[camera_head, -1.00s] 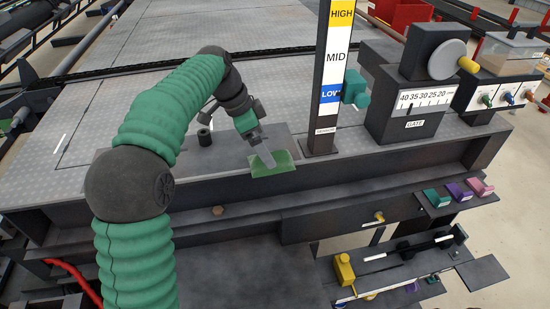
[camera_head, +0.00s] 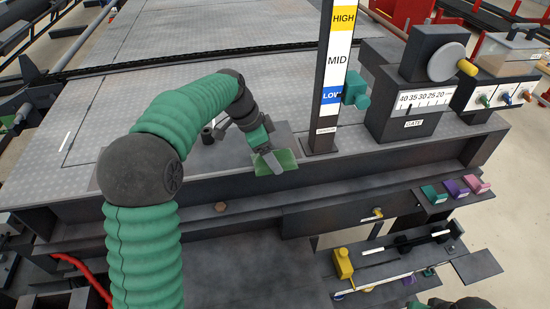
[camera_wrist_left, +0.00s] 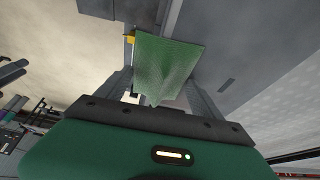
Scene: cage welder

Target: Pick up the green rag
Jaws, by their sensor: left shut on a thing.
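The green rag (camera_head: 287,158) is at the front edge of the steel table, left of the HIGH/MID/LOW post. My left gripper (camera_head: 271,163) is shut on the rag, with its fingers across the rag's left part. In the left wrist view the rag (camera_wrist_left: 168,65) lies between the two fingers of my left gripper (camera_wrist_left: 160,90) and spreads out past them. I cannot tell from the head view how far the rag is off the table. My right gripper is not in view; a dark and green part of my right arm shows at the bottom right.
The level post (camera_head: 323,90) stands close to the right of the rag, with a teal slider (camera_head: 355,89). A gate gauge box (camera_head: 410,122) is further right. The table top (camera_head: 230,55) behind is clear.

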